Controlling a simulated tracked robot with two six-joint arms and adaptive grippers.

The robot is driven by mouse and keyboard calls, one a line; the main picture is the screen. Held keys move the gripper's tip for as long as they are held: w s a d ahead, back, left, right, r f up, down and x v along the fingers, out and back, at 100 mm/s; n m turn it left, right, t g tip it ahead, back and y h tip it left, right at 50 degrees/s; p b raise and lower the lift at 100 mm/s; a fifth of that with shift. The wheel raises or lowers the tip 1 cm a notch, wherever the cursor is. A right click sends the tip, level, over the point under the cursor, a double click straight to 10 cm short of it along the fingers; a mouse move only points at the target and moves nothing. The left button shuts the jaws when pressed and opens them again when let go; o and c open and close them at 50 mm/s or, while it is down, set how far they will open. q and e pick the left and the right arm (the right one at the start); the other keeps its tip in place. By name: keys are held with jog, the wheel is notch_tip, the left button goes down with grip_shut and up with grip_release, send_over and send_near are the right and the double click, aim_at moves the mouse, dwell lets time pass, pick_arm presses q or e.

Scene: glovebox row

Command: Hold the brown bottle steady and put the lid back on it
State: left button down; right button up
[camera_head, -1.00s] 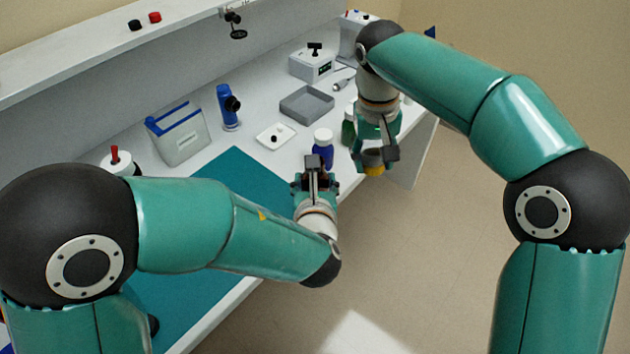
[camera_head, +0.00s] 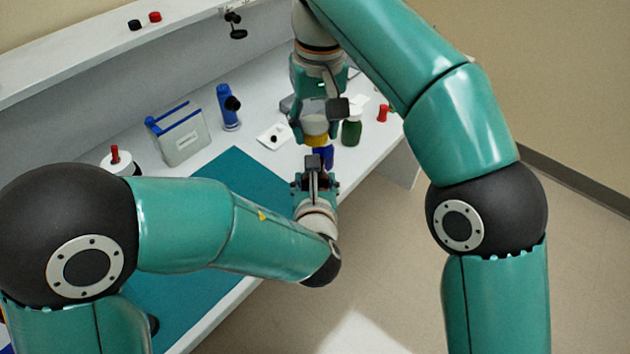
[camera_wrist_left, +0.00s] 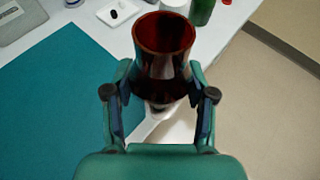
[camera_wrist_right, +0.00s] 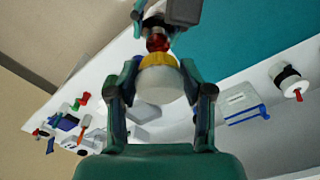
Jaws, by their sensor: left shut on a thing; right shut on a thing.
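The brown bottle (camera_wrist_left: 163,50) stands in my left gripper (camera_wrist_left: 160,75), which is shut around it. Its open mouth faces up in the left wrist view. In the head view my left gripper (camera_head: 315,178) hides the bottle. My right gripper (camera_head: 316,135) is shut on the lid (camera_head: 316,141), which has a white top and a yellow ring. In the right wrist view the lid (camera_wrist_right: 160,82) is between the fingers, with the reddish-brown bottle (camera_wrist_right: 157,42) just beyond it. The lid does not show in the left wrist view, and the gap to the bottle is unclear.
A blue bottle (camera_head: 328,156) and a green bottle (camera_head: 351,132) stand close behind my grippers. A small white plate (camera_head: 274,136) and a blue-topped box (camera_head: 180,135) are farther left. The teal mat (camera_head: 235,165) has clear room. The bench's front edge is near my left gripper.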

aim_at(316, 145)
jog(key=shift+f, duration=0.15)
jog(key=shift+f, duration=1.85)
jog(key=shift+s, duration=0.1)
jog(key=shift+f, duration=0.85)
jog(key=shift+f, duration=0.6)
